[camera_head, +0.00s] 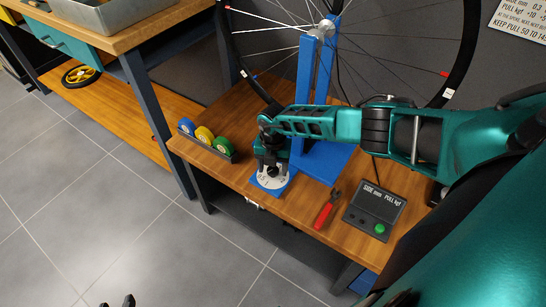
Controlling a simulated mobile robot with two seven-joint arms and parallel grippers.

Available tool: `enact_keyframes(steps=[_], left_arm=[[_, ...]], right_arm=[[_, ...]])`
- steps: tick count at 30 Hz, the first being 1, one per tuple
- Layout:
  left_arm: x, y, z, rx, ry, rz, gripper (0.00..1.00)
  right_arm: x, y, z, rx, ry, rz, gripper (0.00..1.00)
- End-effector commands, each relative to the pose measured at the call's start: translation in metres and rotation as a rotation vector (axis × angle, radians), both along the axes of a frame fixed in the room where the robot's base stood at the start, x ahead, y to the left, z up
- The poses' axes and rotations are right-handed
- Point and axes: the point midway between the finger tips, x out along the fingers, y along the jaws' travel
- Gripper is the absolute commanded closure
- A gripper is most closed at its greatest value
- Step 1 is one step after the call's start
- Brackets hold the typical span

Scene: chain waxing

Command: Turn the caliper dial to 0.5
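The caliper dial (271,182) is a pale round disc with dark markings on a blue base, near the front edge of the wooden bench. My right gripper (270,168) points down over the dial's middle and hides its centre, including any knob. I cannot tell whether its fingers are closed on anything. The dial's setting is too small to read. My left gripper (116,303) shows only as two dark tips at the bottom edge, apart from each other, with floor between them. It is far from the dial.
A blue stand (324,166) holds a spoked wheel (463,62) behind the dial. A rack with blue, yellow and green rolls (205,135) stands left of it. Red-handled pliers (325,214) and a dark display box (374,210) with a green button lie to the right.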

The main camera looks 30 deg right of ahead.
Motion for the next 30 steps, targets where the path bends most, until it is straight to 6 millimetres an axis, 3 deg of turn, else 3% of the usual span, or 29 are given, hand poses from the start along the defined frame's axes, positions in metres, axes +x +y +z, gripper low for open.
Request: enact_keyframes(steps=[7,11,16,24,30], left_arm=[[0.000,0.000,0.001,0.000,0.000,0.000,0.57],[0.000,0.000,0.006,0.002,-0.002,0.000,0.57],[0.001,0.004,0.019,0.009,-0.015,0.003,0.57],[-0.007,0.013,0.022,0.024,0.004,0.015,0.57],[-0.007,0.012,0.026,0.023,0.004,0.013,0.57]], right_arm=[[0.000,0.000,0.001,0.000,0.000,0.001,0.35],[0.001,0.000,0.011,0.000,-0.001,0.002,0.35],[0.001,-0.001,0.045,0.000,-0.004,0.003,0.35],[0.001,-0.001,0.101,-0.001,-0.004,0.001,0.35],[0.000,0.000,0.124,-0.001,-0.001,0.000,0.35]])
